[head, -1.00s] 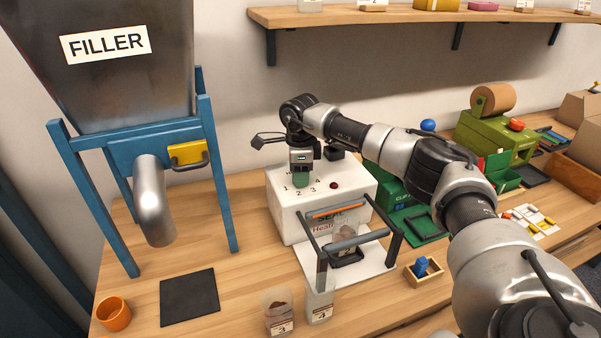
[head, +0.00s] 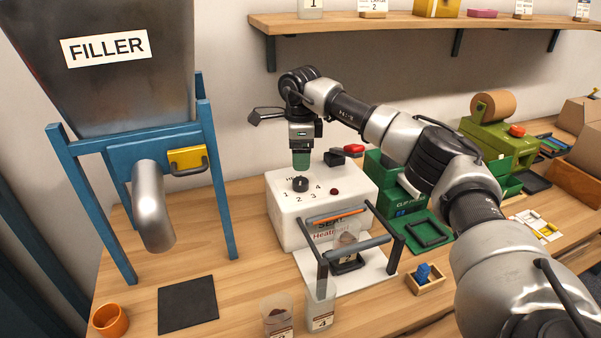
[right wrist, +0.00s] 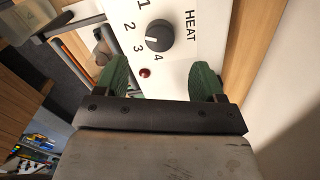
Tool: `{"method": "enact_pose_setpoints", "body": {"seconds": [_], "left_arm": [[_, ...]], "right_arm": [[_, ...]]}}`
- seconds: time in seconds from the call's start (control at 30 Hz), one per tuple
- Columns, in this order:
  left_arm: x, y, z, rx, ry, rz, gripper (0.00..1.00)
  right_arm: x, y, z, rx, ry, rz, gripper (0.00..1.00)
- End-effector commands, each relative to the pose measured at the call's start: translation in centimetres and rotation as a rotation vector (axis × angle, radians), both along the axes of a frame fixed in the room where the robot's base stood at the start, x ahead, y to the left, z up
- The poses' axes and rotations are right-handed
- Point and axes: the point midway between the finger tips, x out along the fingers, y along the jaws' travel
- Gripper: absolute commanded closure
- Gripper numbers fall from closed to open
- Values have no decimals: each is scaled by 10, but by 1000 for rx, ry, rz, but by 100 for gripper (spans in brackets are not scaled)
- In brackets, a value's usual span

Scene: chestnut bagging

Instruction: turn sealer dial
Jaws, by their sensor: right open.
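The heat sealer (head: 285,215) is a white box with a black round dial (head: 300,184) on top, ringed by the numbers 1 to 4. The dial also shows in the right wrist view (right wrist: 158,36), with a pale mark that seems to point toward the side of 3. My right gripper (head: 301,165) points down just above the dial, apart from it. Its green fingers are open and empty in the right wrist view (right wrist: 160,78), with the dial beyond the gap between them. My left gripper is not in view.
A red button (head: 334,191) sits beside the dial. A bag (head: 346,246) is at the sealer's bar (head: 345,244). Bags 3 (head: 278,320) and 4 (head: 320,310) stand in front. The filler (head: 130,60) is at left, a green clip machine (head: 385,170) at right.

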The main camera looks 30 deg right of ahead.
Motion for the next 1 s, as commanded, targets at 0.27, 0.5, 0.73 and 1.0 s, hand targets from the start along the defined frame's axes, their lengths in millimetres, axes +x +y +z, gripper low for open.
{"method": "enact_pose_setpoints", "body": {"seconds": [0.27, 0.5, 0.73, 1.0], "left_arm": [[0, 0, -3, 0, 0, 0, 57], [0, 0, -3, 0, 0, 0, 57], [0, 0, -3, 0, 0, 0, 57], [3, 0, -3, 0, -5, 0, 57]], "right_arm": [[0, 0, 33, -1, -1, 0, 31], [0, 0, 36, 0, 0, 0, 31], [0, 0, 36, 0, 0, 0, 31], [0, 0, 35, 0, 0, 0, 31]]}}
